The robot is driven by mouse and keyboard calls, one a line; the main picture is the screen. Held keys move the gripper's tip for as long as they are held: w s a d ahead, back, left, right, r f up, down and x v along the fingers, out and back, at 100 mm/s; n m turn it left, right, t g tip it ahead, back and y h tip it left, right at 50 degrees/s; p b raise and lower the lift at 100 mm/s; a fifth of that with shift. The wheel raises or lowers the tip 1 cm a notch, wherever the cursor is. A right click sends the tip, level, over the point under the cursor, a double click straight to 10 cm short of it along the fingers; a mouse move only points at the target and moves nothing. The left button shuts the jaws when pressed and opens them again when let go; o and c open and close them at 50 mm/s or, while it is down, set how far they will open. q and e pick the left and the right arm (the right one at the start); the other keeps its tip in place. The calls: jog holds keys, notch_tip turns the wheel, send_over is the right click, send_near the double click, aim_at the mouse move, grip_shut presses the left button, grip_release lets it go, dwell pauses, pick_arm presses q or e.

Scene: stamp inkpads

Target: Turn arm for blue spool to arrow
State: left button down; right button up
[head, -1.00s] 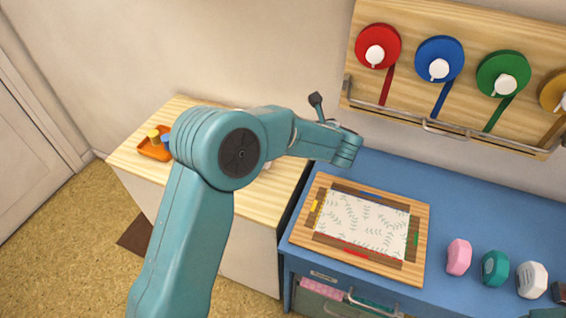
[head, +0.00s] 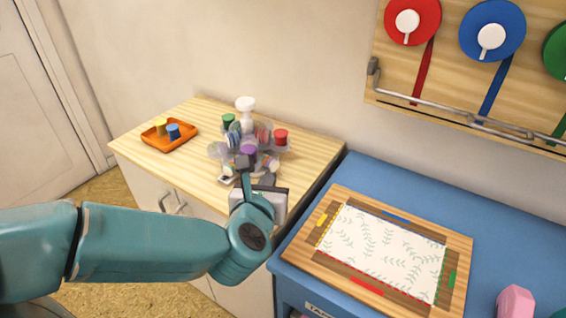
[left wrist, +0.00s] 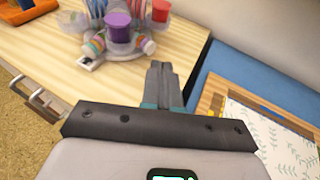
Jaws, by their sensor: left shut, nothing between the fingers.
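A carousel stand (head: 245,124) with a white top stands on the wooden counter. Its arms carry a green spool (head: 228,121), a red spool (head: 281,136) and a purple spool (head: 248,150). A blue spool (head: 173,130) is in the orange tray beside a yellow one (head: 160,126). A small white tag (head: 227,178) lies at the stand's near side, also in the left wrist view (left wrist: 88,62); I cannot make out an arrow on it. My left gripper (head: 244,163) is shut and empty, in front of the stand; its fingers (left wrist: 158,68) appear below the purple spool (left wrist: 118,26).
The orange tray (head: 152,141) sits at the counter's left. A blue table (head: 350,175) at right holds a wooden board (head: 300,258) with a patterned sheet. Ribbon reels (head: 490,32) hang on the wall rack, with a metal rail (head: 430,112) below. The counter between tray and stand is clear.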

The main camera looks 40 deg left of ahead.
pick_arm(q)
jog(key=p, duration=0.6)
send_near(284, 148)
jog(key=x, duration=0.4)
jog(key=shift+a+f, duration=0.25)
jog(key=shift+f, duration=0.2)
jog(key=shift+w+a, duration=0.45)
jog(key=shift+w, duration=0.3)
jog(key=shift+w+n+g+y+b, duration=0.3)
jog(key=shift+w+n+y+b, duration=0.2)
jog(key=shift+w+y+b, duration=0.1)
